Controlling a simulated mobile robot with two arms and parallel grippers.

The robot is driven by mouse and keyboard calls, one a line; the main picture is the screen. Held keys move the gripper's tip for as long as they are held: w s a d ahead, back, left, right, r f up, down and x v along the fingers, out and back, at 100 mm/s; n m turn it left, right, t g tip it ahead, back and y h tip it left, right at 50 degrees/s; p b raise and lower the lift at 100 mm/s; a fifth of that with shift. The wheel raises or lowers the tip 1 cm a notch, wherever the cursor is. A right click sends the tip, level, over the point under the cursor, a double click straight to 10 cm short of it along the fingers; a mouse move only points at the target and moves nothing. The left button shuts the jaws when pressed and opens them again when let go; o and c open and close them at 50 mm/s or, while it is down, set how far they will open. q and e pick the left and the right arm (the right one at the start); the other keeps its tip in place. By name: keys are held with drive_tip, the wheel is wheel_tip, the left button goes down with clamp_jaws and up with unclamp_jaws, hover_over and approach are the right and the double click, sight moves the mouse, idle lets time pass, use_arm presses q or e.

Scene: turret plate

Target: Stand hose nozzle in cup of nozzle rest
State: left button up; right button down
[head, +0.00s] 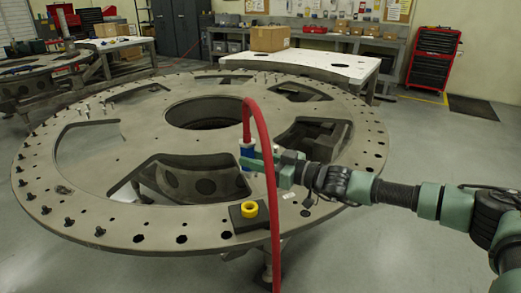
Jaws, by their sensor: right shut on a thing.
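The hose nozzle (246,149) is blue with a whitish part, and a red hose (265,150) leaves its top. The hose loops over and runs down in front of my right gripper and past the plate's front edge. My right gripper (250,164) is shut on the nozzle and holds it roughly upright. The nozzle rest (237,222) is a dark block on the plate's near rim with a yellow cup (249,209). The nozzle shows just above the cup in the picture, apart from it. Its lower end is partly hidden by the gripper. My left gripper is out of view.
The big round turret plate (110,212) has large cutouts, a centre hole and rim holes, with several dark bolts at its left rim. A small white tag (289,195) lies right of the rest. A table with a cardboard box (270,38) stands behind.

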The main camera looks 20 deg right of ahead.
wheel_tip(320, 180, down, 9)
drive_tip(key=b, duration=0.6)
drive_tip(key=shift+f+b, duration=0.45)
drive_tip(key=shift+b, duration=0.05)
drive_tip(key=shift+s, duration=0.1)
idle(0.4)
drive_tip(key=shift+f+b, duration=0.6)
drive_tip(key=shift+b, duration=0.25)
idle(0.6)
drive_tip(key=shift+d+f+b, duration=0.25)
drive_tip(key=shift+f+b, duration=0.15)
drive_tip(key=shift+b, duration=0.05)
idle(0.3)
drive_tip(key=shift+b, duration=0.35)
